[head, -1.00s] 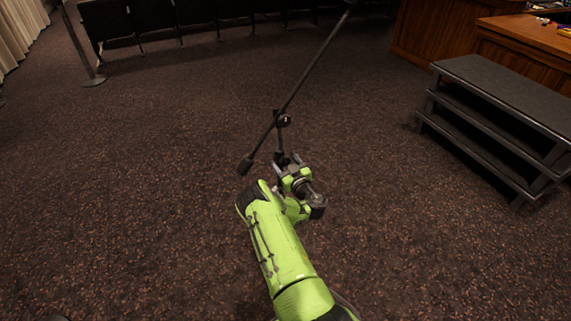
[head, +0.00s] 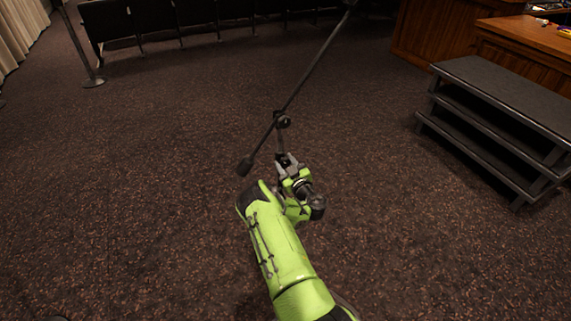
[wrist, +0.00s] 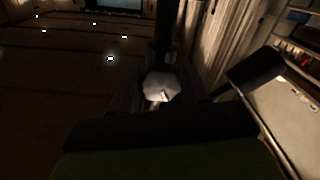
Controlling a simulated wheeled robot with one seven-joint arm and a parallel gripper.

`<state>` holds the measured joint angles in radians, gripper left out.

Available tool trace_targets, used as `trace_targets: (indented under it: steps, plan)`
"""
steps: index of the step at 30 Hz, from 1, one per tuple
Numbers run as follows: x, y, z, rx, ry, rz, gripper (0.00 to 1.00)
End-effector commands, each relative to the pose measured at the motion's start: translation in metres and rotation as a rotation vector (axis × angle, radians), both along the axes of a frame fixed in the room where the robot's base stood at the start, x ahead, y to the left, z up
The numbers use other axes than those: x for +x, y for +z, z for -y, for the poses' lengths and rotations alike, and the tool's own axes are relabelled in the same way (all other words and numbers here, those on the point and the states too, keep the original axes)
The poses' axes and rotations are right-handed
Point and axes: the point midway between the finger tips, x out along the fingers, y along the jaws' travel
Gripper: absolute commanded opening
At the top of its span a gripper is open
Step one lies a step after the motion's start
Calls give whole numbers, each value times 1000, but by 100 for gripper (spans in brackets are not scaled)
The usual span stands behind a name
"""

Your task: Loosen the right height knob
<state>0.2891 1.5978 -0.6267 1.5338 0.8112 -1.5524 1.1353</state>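A dark stand with a long slanted boom (head: 312,78) stands ahead of me in the head view. Its joint (head: 282,121) is where the boom meets the upright. My gripper (head: 287,163) is at the stand's upright, below this joint. In the wrist view a pale grey faceted knob (wrist: 161,87) sits between my dark fingers, in front of the upright (wrist: 166,35). The fingers are apart, one on each side of the knob. The picture is too dark to tell whether they touch it. In the head view my gripper hides the knob and the lower stand.
Black steps (head: 500,92) stand at the right, before a wooden desk (head: 530,38). A row of dark seats (head: 190,15) is along the back. A post (head: 78,42) stands at the far left. The carpet around the stand is clear.

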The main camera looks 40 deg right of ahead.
Motion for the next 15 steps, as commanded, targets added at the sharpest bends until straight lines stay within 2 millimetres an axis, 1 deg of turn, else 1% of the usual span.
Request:
trace_targets:
  steps: [1, 4, 5, 12, 15]
  plan:
    - [0, -1, 0, 1, 1, -1, 52]
    - [0, -1, 0, 1, 0, -1, 67]
    - [0, -1, 0, 1, 0, -1, 69]
    - [-1, 0, 0, 1, 0, -1, 69]
    - [-7, 0, 0, 3, -4, 0, 69]
